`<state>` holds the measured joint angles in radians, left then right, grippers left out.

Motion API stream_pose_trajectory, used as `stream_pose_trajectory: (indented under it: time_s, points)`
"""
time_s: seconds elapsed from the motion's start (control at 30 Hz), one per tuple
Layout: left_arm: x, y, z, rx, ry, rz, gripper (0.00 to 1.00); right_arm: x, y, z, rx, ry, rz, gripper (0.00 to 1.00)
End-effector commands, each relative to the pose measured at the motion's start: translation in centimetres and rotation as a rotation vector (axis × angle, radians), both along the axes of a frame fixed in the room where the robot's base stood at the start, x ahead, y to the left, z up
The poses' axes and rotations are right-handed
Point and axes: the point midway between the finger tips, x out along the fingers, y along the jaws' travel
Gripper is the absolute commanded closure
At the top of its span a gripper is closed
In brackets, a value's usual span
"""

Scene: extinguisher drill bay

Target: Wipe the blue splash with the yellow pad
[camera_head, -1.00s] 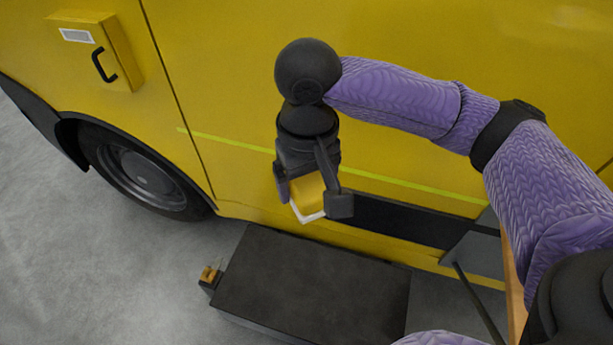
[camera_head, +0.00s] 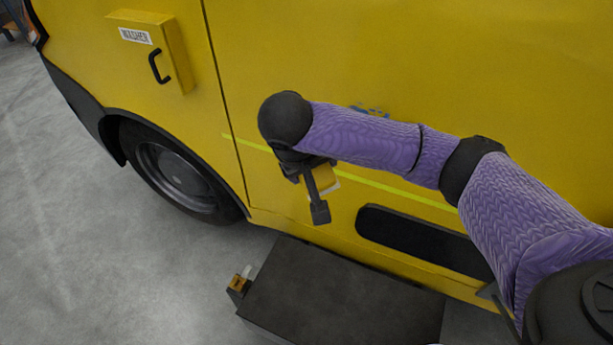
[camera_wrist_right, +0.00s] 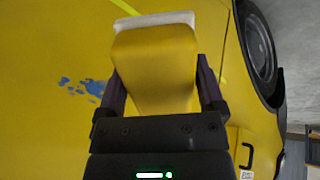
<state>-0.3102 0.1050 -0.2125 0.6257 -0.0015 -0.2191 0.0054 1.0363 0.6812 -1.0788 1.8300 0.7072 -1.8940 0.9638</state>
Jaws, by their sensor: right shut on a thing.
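The blue splash (camera_head: 369,110) is on the yellow vehicle side in the head view, just above my right forearm, which partly hides it. It shows more fully in the right wrist view (camera_wrist_right: 84,87) as several blue blotches left of the pad. My right gripper (camera_head: 318,196) is shut on the yellow pad (camera_head: 322,178), which has a white face at its far end. In the right wrist view the pad (camera_wrist_right: 155,62) sits between the two fingers. The pad is lower than the splash and to its left in the head view, apart from it. My left gripper is not in view.
The yellow vehicle (camera_head: 300,60) fills the background, with a box with a black handle (camera_head: 155,50) and a wheel (camera_head: 178,172). A dark low platform (camera_head: 330,300) stands below, with a small orange item (camera_head: 238,283) at its left end. Grey floor is clear at left.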

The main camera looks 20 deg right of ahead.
Motion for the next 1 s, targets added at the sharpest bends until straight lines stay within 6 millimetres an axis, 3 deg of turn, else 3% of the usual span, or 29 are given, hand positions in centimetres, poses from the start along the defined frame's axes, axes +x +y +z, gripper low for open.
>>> stream_pose_trajectory:
  time_s: [0.23, 0.5, 0.73, 1.0]
  points:
    - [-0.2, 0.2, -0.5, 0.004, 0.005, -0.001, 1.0, 2.8, -3.7, -1.8, -0.409, -0.3, 0.013, 0.6]
    - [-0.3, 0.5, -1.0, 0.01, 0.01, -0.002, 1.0, 3.3, -5.9, -0.9, -0.791, -0.621, 0.047, 0.6]
    - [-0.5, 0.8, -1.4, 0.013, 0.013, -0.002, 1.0, 3.2, -6.0, -0.1, -0.878, -0.703, 0.056, 0.6]
    - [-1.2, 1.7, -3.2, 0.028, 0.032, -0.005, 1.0, 5.5, -8.7, -0.3, -0.879, -0.705, 0.056, 0.6]
